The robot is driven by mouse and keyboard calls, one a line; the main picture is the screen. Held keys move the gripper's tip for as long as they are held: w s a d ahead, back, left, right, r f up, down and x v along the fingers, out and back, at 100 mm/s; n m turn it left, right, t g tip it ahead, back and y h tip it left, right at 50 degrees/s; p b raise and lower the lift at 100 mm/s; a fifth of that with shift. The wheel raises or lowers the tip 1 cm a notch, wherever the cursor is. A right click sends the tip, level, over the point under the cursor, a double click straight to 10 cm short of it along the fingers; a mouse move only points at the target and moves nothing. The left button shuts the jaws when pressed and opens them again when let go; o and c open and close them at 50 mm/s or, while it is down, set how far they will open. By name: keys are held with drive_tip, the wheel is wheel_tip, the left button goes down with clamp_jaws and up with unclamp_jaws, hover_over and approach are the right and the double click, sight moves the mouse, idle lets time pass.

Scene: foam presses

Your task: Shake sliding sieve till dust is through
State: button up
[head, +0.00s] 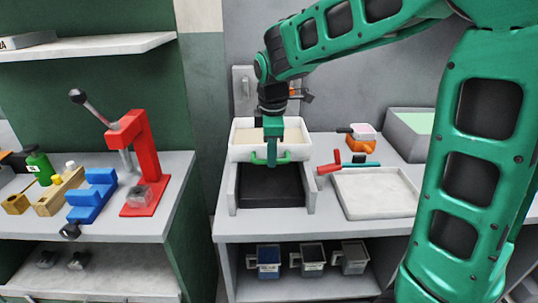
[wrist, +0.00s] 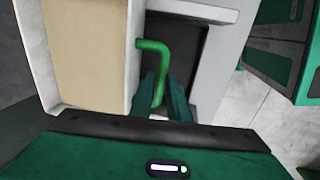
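The sliding sieve (head: 240,152) is a white-framed tray with a flat tan layer in it, and shows on the left of the wrist view (wrist: 90,50). It sits at the back of a grey frame with a dark bin (head: 270,187) below and in front. A green bar handle (head: 286,156) is on the sieve's front; it also shows in the wrist view (wrist: 152,44). My gripper (head: 272,158) points down at the handle, its fingers (wrist: 162,88) close on both sides of the bar. How much dust is left in the sieve cannot be told.
A pale tray (head: 375,193) and red-handled tools (head: 328,167) lie right of the sieve. Grey jugs (head: 312,260) stand on the shelf below. A red press (head: 147,165) and blue clamp (head: 92,195) stand on the left bench. A grey box (head: 405,140) stands at the back right.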

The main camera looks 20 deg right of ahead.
clamp_jaws()
drive_tip(key=s+a, duration=0.2)
drive_tip(key=s, duration=0.5)
drive_tip(key=shift+s+a, duration=0.3)
drive_tip(key=o, duration=0.6)
unclamp_jaws()
drive_tip(key=shift+c, duration=0.2)
drive_tip(key=shift+r, duration=0.1)
wheel_tip(320, 180, up, 10)
drive_tip(key=s, duration=0.2)
drive_tip(key=shift+a+r, duration=0.2)
drive_tip(key=shift+a, duration=0.1)
